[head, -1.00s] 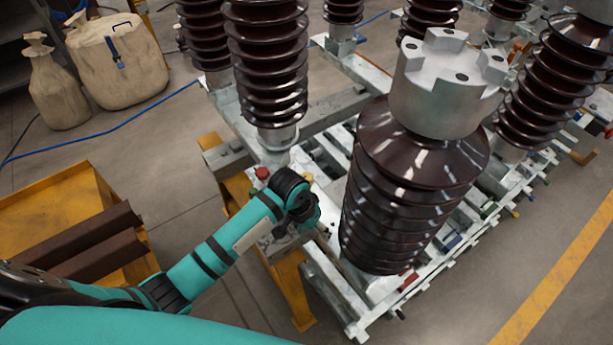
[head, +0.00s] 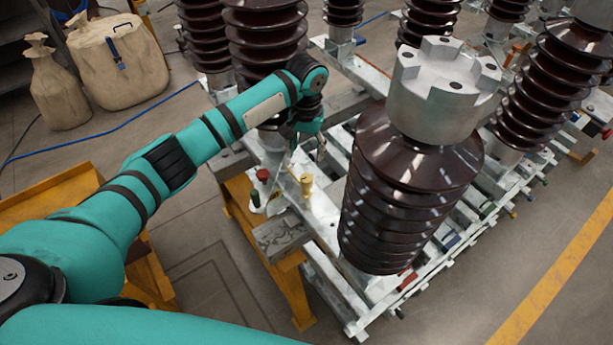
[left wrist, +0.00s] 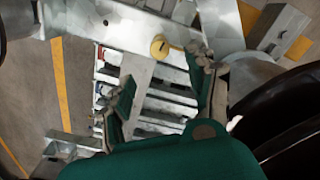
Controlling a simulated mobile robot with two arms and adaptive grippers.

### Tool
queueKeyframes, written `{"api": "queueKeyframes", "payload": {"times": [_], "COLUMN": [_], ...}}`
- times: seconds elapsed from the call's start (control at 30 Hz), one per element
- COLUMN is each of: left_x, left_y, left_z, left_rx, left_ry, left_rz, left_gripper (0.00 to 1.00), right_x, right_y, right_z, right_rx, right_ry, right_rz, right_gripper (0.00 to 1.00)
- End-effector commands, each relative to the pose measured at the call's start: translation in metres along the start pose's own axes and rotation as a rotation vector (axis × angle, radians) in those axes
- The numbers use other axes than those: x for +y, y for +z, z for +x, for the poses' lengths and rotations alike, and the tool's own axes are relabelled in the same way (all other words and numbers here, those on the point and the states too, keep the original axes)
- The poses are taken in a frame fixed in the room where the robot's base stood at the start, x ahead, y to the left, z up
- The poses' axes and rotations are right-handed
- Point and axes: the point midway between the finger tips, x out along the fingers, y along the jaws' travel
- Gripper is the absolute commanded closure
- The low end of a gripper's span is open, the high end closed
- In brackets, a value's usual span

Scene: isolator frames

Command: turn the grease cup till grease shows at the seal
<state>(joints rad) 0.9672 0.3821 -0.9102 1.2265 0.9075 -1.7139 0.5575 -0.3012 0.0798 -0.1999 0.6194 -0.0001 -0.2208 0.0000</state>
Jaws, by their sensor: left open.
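A small yellow fitting (head: 306,185) stands on the pale metal frame in the head view, and it also shows as a yellow round piece (left wrist: 159,47) in the left wrist view. It may be the grease cup; I cannot tell for sure. A red-topped fitting (head: 262,175) stands to its left. My left gripper (head: 307,150) is open and empty, above and behind the yellow fitting in the head picture. In the left wrist view its two fingers are spread (left wrist: 160,76), with the yellow piece beyond the gap, apart from them. I cannot make out a seal or any grease.
A large brown ribbed insulator (head: 405,190) with a grey metal cap (head: 440,95) stands close on the right. Another brown insulator (head: 265,45) rises behind my gripper. A yellow stand (head: 285,280) holds the frame's near end. Floor at the lower middle is clear.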

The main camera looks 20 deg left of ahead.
Motion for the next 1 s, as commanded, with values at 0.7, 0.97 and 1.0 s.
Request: {"api": "queueKeyframes", "payload": {"times": [0.7, 0.97, 1.0], "left_x": [0.001, 0.001, 0.001], "left_y": [0.0, 0.0, 0.0], "left_z": [0.12, 0.122, 0.122], "left_rx": [0.0, 0.001, 0.001], "left_ry": [0.0, 0.001, 0.001], "left_rz": [0.001, 0.001, 0.001], "left_gripper": [0.43, 0.43, 0.43], "right_x": [0.0, 0.0, 0.0], "right_y": [-0.001, -0.002, -0.002], "right_z": [-0.011, -0.011, -0.011], "right_rx": [0.001, 0.002, 0.002], "right_ry": [0.0, 0.0, 0.0], "right_rz": [0.0, 0.0, 0.0], "right_gripper": [0.6, 0.6, 0.6]}}
